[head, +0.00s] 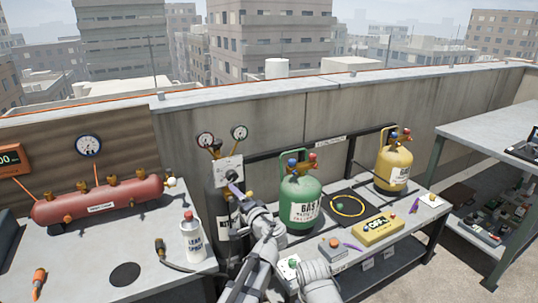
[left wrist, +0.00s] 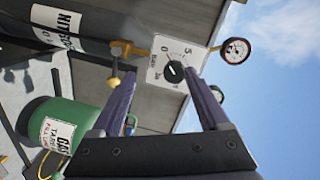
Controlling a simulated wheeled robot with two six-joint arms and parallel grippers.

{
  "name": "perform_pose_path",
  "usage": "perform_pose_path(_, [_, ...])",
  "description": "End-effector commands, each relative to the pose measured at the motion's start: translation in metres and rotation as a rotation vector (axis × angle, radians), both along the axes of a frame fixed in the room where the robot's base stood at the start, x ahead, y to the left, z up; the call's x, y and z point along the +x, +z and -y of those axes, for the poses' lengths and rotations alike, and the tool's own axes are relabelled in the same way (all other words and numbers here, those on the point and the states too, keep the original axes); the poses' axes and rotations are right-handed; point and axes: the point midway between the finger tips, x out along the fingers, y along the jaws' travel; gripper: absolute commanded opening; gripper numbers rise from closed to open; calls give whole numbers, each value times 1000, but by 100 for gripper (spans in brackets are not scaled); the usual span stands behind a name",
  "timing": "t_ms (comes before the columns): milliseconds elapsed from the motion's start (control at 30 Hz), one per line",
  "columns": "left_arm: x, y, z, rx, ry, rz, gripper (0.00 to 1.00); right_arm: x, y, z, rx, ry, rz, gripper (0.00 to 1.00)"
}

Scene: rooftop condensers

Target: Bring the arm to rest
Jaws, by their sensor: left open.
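My left gripper (head: 236,189) is in front of the white regulator panel (head: 229,169) on the dark nitrogen cylinder (head: 217,206). In the left wrist view my left gripper (left wrist: 163,79) is open, with its two purple fingers spread. The black knob (left wrist: 174,72) on the white dial panel (left wrist: 163,60) appears between the fingertips, and nothing is held. I cannot tell whether either finger touches the knob. My arm hides part of the cylinder in the head view. My right gripper is not in view.
A green gas cylinder (head: 299,197) stands close right of my arm. A yellow cylinder (head: 393,168), yellow device (head: 378,229) and grey box with an orange button (head: 333,248) are on the right bench.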

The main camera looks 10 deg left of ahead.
Motion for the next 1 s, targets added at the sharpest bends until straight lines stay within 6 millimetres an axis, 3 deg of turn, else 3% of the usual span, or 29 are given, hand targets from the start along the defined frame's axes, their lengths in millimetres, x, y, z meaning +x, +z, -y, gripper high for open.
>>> perform_pose_path(167, [-65,-70,1,-286,146,-192,78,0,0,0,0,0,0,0])
perform_pose_path(300, [-126,-129,25,-514,235,-418,78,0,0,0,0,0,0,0])
perform_pose_path(500, [-204,-177,74,-743,283,-723,78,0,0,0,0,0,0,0])
perform_pose_path(767, [-288,-196,131,-935,268,-1061,78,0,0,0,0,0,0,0])
perform_pose_path(800, [-285,-179,131,-936,269,-1060,78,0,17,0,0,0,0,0])
perform_pose_path(1000, [-283,-138,131,-933,271,-1052,78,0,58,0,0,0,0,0])
